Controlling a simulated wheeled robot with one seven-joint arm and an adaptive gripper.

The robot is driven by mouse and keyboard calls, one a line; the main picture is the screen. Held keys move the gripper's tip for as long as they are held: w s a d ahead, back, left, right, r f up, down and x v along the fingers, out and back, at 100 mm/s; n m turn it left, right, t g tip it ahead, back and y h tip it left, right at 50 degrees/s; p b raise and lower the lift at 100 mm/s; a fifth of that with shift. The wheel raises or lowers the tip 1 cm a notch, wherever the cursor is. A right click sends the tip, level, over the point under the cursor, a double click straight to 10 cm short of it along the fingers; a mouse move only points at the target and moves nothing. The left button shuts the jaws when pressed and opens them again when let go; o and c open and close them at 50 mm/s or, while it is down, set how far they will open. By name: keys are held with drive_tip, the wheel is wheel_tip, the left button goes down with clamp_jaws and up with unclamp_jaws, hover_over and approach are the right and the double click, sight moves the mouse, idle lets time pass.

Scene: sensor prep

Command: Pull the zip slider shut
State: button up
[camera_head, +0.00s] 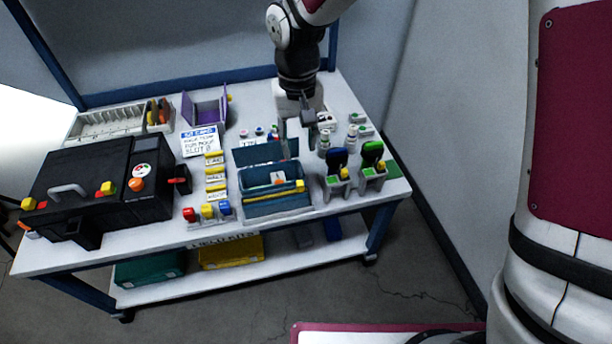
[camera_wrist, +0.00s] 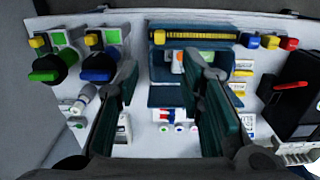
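A teal-blue case (camera_head: 270,208) stands at the front middle of the table, its flap (camera_head: 255,155) raised at the back. A yellow strip (camera_head: 270,194) runs along its front edge, with a yellow block, apparently the zip slider (camera_head: 300,185), at the right end. In the wrist view, the slider (camera_wrist: 159,37) shows at the strip's left end. White and orange contents (camera_wrist: 190,60) are visible inside. My gripper (camera_head: 299,138) is above and behind the case, apart from the slider. Its fingers are spread and nothing shows between them (camera_wrist: 163,68).
Two holders with a blue-topped tool (camera_head: 338,160) and a green-topped tool (camera_head: 373,155) stand right of the case. Small red, yellow and blue blocks (camera_head: 207,211) sit to its left. A black toolbox (camera_head: 100,185) fills the table's left side.

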sight(300, 182)
wheel_tip(300, 182, down, 13)
drive_tip(key=b, duration=0.2)
drive_tip(key=shift+r+b, duration=0.1)
drive_tip(key=shift+b, duration=0.3)
clamp_jaws()
